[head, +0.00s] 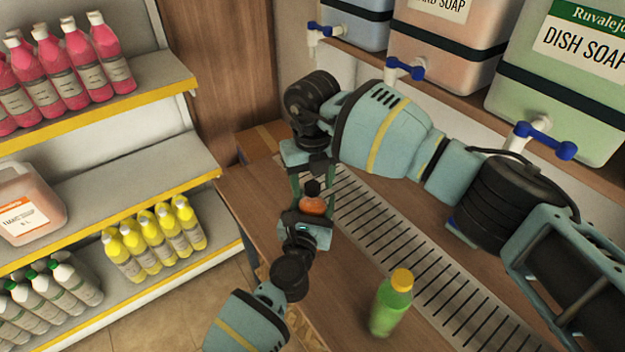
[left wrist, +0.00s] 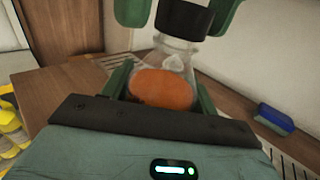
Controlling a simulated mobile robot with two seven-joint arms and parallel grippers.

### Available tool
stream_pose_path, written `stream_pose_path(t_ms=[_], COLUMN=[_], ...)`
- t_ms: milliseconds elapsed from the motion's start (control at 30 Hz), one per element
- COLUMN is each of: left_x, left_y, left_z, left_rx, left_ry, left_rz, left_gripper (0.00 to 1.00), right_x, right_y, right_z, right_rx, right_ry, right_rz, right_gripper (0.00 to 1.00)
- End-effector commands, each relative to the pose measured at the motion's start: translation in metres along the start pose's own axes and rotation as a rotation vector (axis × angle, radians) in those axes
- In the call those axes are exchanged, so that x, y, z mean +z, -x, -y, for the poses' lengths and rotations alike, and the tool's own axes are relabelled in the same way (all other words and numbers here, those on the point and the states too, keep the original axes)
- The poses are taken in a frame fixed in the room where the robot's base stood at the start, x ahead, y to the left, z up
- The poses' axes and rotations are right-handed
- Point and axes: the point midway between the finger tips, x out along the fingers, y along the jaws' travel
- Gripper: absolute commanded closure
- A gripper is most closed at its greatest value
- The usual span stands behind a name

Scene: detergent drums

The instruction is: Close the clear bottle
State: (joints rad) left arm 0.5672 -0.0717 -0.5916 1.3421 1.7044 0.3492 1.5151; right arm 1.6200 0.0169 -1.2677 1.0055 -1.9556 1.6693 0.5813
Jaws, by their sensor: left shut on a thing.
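The clear bottle (head: 313,205) holds orange liquid and stands between the fingers of my left gripper (head: 313,212), which is shut on it. The left wrist view shows the bottle (left wrist: 165,82) from close by, with its see-through neck tapering upward. A black cap (left wrist: 182,18) is at the top of the neck; I cannot tell whether it is seated or just above. My right gripper (head: 312,178) comes down from above, one finger on each side of the cap. Whether its fingers press on the cap is unclear.
A green bottle with a yellow cap (head: 392,302) stands on the wooden counter (head: 345,325) beside a slotted drain grate (head: 425,262). Large drums with blue taps, one a green dish soap drum (head: 560,95), line the back right. Shelves (head: 110,190) with several bottles stand at left.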

Motion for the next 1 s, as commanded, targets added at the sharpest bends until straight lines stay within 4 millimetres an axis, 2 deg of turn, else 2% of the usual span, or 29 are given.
stream_pose_path(t_ms=[200,333,800,1000], left_x=[-0.001,-0.001,-0.001,-0.001], left_y=[0.0,0.0,0.0,0.0], left_z=[0.0,0.0,0.0,0.0], left_rx=[0.0,0.0,0.0,0.0], left_ry=[0.0,0.0,-0.001,-0.001], left_rz=[-0.001,-0.001,-0.001,-0.001], left_gripper=[1.0,1.0,1.0,1.0], right_x=[0.0,0.001,0.0,0.0], right_y=[0.001,0.011,0.097,0.116], right_z=[0.0,0.0,0.0,0.0], right_rx=[0.0,-0.001,-0.001,0.0], right_ry=[0.001,0.001,0.0,0.0], right_rz=[0.001,0.003,0.003,0.001], right_gripper=[0.45,0.45,0.45,0.45])
